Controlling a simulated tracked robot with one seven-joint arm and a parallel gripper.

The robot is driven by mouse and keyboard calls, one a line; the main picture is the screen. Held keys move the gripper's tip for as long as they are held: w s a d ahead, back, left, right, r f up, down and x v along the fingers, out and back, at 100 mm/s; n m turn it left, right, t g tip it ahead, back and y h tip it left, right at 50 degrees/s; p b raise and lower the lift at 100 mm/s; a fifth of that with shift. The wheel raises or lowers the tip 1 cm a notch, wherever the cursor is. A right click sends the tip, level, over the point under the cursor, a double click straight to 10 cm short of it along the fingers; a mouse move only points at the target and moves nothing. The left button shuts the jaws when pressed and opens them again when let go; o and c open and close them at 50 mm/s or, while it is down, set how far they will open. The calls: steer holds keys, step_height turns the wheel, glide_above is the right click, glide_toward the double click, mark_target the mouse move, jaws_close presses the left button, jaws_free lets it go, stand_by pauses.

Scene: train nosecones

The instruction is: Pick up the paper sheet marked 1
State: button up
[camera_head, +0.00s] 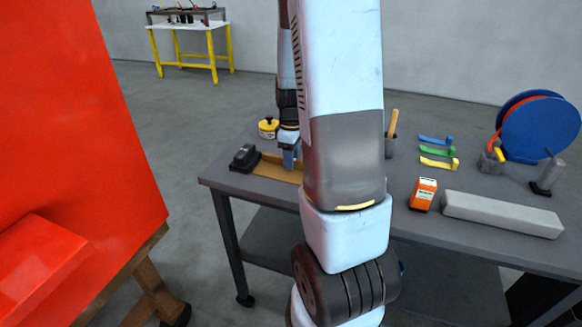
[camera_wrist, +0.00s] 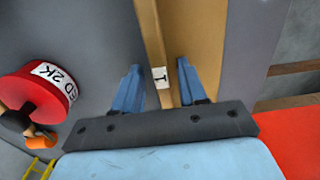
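A small white label reading 1 (camera_wrist: 160,74) shows between my fingertips in the wrist view. It sits on a tan, paper-like strip (camera_wrist: 152,35) beside a wider tan surface (camera_wrist: 192,30). The tan material (camera_head: 272,171) also shows on the near-left part of the workbench in the head view, partly hidden by my arm. My gripper (camera_wrist: 158,80) is open, with one blue finger on each side of the label. In the head view my gripper (camera_head: 290,158) is low over the tan material. I cannot tell whether the fingers touch it.
A red can (camera_wrist: 35,95) lies left of my gripper. A black object (camera_head: 245,157) and a yellow tin (camera_head: 268,128) are near it on the workbench (camera_head: 460,235). An orange box (camera_head: 423,194) and grey bar (camera_head: 500,213) are farther right. A large red panel (camera_head: 75,130) stands left.

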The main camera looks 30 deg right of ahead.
jaws_close()
steer(key=shift+r, duration=0.1)
stand_by(0.3)
